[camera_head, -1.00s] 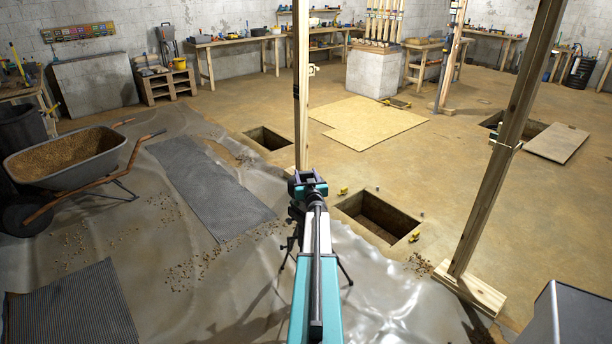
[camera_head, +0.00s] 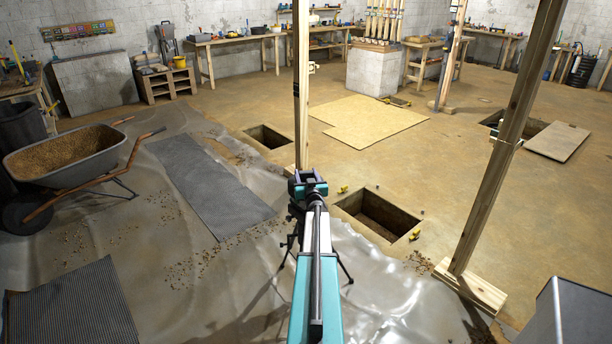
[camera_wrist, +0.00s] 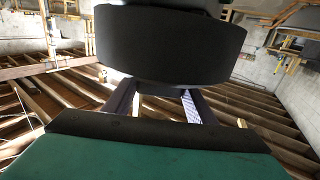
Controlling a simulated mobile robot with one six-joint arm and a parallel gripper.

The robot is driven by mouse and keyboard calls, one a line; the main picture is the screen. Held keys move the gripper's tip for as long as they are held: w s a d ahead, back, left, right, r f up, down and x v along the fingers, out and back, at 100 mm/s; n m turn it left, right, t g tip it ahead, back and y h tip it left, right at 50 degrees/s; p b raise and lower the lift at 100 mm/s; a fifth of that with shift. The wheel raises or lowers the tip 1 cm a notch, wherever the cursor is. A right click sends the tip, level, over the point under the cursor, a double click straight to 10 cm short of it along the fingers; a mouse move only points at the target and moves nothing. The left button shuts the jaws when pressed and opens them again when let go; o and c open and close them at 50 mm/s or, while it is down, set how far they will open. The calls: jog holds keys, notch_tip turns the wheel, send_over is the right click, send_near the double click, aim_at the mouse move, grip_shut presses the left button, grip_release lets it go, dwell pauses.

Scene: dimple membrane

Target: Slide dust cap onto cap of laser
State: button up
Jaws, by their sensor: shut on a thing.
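My gripper (camera_head: 308,180) is at the far end of my teal arm, low in the middle of the head view. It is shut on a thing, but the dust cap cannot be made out. A black tripod (camera_head: 286,258) stands on the plastic sheet just behind and below my gripper, its legs spread to both sides of my arm. The laser and its cap cannot be told apart from my gripper and wrist, which cover the tripod's top. In the wrist view, broad dark and teal parts fill the middle, and no gap to the laser can be judged.
A wooden post (camera_head: 301,90) rises just behind my gripper. An open pit (camera_head: 375,215) lies to its right, and a braced post (camera_head: 500,150) stands farther right. A wheelbarrow (camera_head: 70,160) and a grey mat (camera_head: 210,185) lie left. A metal box (camera_head: 575,315) is at the lower right.

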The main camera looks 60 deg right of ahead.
jog(key=o, duration=1.2)
jog(key=shift+a, duration=0.1)
jog(key=b+v, duration=0.2)
jog(key=v, duration=1.1)
jog(key=shift+s+a+b, duration=0.2)
jog(key=shift+b, duration=0.15)
